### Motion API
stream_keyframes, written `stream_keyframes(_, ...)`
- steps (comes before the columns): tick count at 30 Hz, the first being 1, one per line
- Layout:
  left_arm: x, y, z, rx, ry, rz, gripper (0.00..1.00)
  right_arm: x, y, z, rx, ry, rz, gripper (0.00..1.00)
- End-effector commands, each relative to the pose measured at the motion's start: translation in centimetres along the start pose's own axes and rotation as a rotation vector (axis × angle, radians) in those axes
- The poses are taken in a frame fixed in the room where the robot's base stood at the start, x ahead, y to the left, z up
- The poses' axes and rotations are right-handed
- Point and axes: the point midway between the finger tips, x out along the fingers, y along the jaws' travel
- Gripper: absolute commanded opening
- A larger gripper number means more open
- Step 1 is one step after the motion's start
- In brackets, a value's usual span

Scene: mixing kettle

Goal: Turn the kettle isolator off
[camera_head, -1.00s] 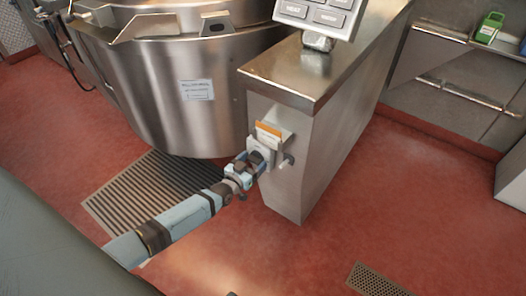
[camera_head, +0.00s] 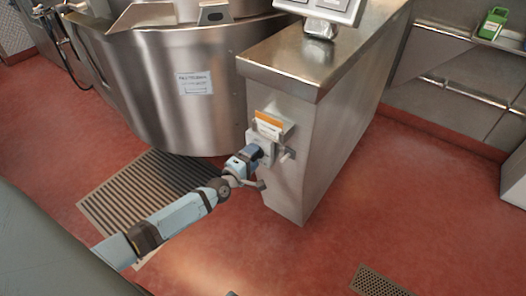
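The isolator is a small grey box (camera_head: 272,129) with an orange strip (camera_head: 269,119) on top. It is mounted on the end face of the steel kettle pillar (camera_head: 290,185). A dark stub sticks out at the box's right side (camera_head: 289,153). My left gripper (camera_head: 256,152) reaches in from the lower left and is right at the box's lower front. The gripper body hides its fingertips and the front of the isolator, so I cannot tell whether the fingers are open or hold the switch. My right gripper is not in view.
The big steel kettle (camera_head: 165,95) stands left of the pillar. A control panel (camera_head: 325,8) sits on the pillar top. A floor grate (camera_head: 115,205) lies below the kettle and a smaller drain (camera_head: 378,281) at lower right. A green container (camera_head: 492,24) is on a shelf at upper right. The red floor around the pillar is clear.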

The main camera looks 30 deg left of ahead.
Motion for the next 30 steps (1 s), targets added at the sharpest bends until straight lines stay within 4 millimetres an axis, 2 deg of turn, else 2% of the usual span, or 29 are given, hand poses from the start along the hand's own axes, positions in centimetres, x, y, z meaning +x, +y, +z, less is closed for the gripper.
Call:
stream_keyframes(1, 0.0, 0.2, 0.0, 0.002, 0.000, 0.000, 0.80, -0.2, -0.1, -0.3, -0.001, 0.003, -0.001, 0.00)
stream_keyframes(2, 0.0, 0.2, 0.0, 0.003, 0.000, 0.000, 0.87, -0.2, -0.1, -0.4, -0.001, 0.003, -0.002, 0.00)
stream_keyframes(11, -0.2, 0.2, 0.0, 0.007, 0.001, 0.000, 0.87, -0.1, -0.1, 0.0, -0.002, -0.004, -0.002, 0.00)
stream_keyframes(25, -5.6, 0.2, 0.0, 0.010, 0.000, -0.002, 0.87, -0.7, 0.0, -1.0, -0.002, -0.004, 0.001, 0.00)
stream_keyframes(30, -6.8, 0.2, -0.1, 0.009, 0.001, 0.000, 0.87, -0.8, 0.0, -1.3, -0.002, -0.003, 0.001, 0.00)
